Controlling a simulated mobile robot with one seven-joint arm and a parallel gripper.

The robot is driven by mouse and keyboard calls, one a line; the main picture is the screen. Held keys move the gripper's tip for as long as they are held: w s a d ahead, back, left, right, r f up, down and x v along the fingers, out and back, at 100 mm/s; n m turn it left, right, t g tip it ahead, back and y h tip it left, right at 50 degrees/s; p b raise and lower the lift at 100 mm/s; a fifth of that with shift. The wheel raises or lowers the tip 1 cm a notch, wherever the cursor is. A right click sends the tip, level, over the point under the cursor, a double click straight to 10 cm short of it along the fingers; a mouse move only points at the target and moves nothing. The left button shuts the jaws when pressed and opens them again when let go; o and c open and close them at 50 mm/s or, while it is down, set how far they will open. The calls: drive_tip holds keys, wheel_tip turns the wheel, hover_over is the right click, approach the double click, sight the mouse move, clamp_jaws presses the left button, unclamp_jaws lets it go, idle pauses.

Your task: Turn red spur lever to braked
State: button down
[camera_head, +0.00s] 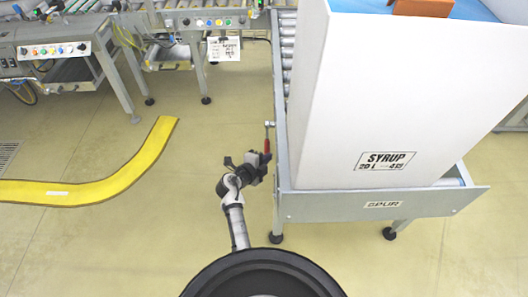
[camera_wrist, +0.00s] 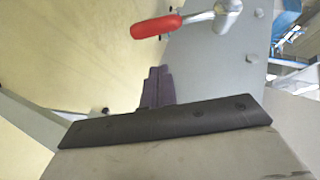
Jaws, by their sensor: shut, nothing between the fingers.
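The spur lever has a red grip (camera_head: 267,146) on a silver shaft and pivot, mounted on the left side of the grey spur conveyor (camera_head: 330,207). In the wrist view the red grip (camera_wrist: 155,26) points left from its silver pivot (camera_wrist: 228,10) at the top of the picture. My gripper (camera_head: 263,160) is beside the conveyor's left side, close to the lever. In the wrist view its dark fingers (camera_wrist: 155,86) are together and empty, with a visible gap between their tips and the red grip. No braked marking can be read.
A large white box (camera_head: 400,100) labelled SYRUP stands on the spur conveyor. A yellow curved strip (camera_head: 100,189) lies on the floor at left. Workbenches with button panels (camera_head: 55,50) stand at the back left. The floor left of the conveyor is mostly clear.

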drive_tip(key=shift+w+a+f, duration=0.1)
drive_tip(key=shift+w+f, duration=0.2)
drive_tip(key=shift+w, duration=0.3)
drive_tip(key=shift+w+a+f, duration=0.15)
drive_tip(key=shift+w+f, duration=0.1)
drive_tip(key=shift+w, duration=0.35)
drive_tip(key=shift+w+a+f, duration=0.1)
drive_tip(key=shift+w+f, duration=0.2)
drive_tip(key=shift+w, duration=0.3)
drive_tip(key=shift+w+f+b, duration=0.15)
drive_tip(key=shift+f+b, duration=0.05)
drive_tip(key=shift+b, duration=0.95)
